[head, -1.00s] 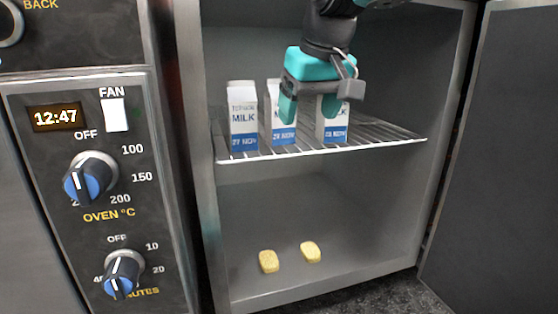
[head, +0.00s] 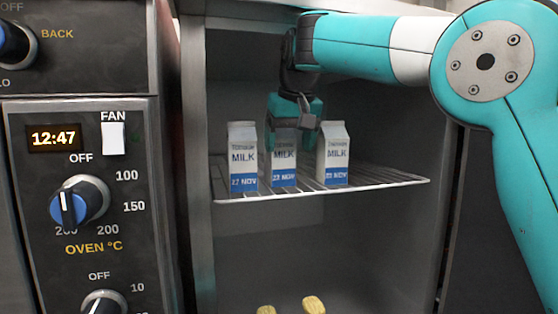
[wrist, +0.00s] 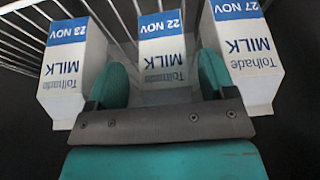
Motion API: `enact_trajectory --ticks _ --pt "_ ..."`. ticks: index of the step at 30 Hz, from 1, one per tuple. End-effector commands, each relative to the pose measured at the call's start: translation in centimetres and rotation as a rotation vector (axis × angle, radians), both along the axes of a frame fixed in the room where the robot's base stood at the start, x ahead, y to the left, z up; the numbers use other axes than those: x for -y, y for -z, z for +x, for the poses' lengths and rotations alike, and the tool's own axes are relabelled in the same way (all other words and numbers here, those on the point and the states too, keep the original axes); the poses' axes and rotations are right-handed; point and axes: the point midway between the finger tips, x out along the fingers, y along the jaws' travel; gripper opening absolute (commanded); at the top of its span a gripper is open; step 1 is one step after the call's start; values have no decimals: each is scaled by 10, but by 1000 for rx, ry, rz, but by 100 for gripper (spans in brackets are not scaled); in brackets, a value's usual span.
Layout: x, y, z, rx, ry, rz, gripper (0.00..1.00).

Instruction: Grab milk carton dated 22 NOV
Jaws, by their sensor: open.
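Three white and blue milk cartons stand upright on the wire shelf (head: 390,181). In the wrist view, where the print is upside down, the middle carton (wrist: 161,45) reads 22 NOV, the left carton (wrist: 68,70) reads 23 NOV and the right carton (wrist: 245,60) reads 27 NOV. In the head view, the 22 NOV carton (head: 284,165) is in the middle, with the 27 NOV carton (head: 243,160) left and the 23 NOV carton (head: 335,157) right. My gripper (head: 292,130) is open at the middle carton's top. Its fingers (wrist: 163,78) straddle that carton; contact is unclear.
The shelf is inside an open grey cabinet. Neighbouring cartons stand close on both sides of the fingers. Two yellow pieces (head: 313,305) lie on the cabinet floor. An oven control panel (head: 85,150) is at the left. The right part of the shelf is free.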

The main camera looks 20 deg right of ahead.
Motion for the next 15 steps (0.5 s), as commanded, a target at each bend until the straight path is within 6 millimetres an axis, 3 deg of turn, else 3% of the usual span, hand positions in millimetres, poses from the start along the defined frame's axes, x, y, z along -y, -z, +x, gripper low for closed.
enact_trajectory --ticks 7,9,15 --pt "-1 -1 38 0 1 0 77" --pt "-2 11 40 0 0 0 77" --pt "-1 12 42 0 0 0 77"
